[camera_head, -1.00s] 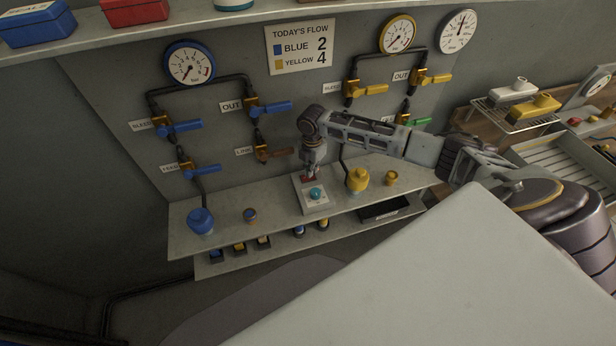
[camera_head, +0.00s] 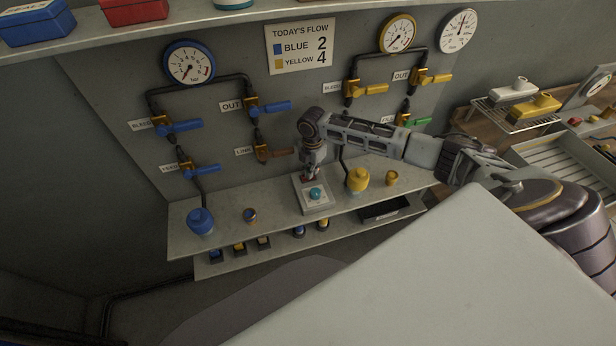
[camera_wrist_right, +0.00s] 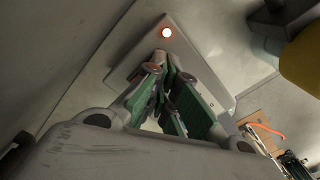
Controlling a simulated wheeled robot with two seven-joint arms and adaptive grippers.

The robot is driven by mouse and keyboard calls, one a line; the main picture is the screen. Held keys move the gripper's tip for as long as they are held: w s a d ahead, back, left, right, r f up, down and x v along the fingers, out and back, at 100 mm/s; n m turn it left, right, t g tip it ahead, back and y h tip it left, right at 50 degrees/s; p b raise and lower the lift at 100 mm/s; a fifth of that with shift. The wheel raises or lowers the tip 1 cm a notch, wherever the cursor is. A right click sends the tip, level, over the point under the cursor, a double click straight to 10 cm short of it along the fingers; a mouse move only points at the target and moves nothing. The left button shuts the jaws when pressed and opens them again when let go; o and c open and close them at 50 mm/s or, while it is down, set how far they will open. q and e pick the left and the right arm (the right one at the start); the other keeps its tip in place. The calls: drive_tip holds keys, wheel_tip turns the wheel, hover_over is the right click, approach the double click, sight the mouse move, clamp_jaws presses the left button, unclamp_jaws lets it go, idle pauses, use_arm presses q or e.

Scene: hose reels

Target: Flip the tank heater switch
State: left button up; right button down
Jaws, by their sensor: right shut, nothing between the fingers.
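In the right wrist view, my right gripper's fingers (camera_wrist_right: 165,64) come together over the box (camera_wrist_right: 136,62), shut and empty. A small lamp (camera_wrist_right: 166,32) glows orange-white near the box corner just beyond the fingertips. The switch lever is hidden behind the fingers. My left gripper is not in view.
Valve handles, including a brown one (camera_head: 276,153), stick out above the shelf.

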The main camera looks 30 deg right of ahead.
drive_tip(key=shift+f, duration=0.4)
idle(0.6)
drive_tip(key=shift+s, duration=0.1)
drive_tip(key=shift+r+p, duration=3.55)
drive_tip(key=shift+p, duration=0.15)
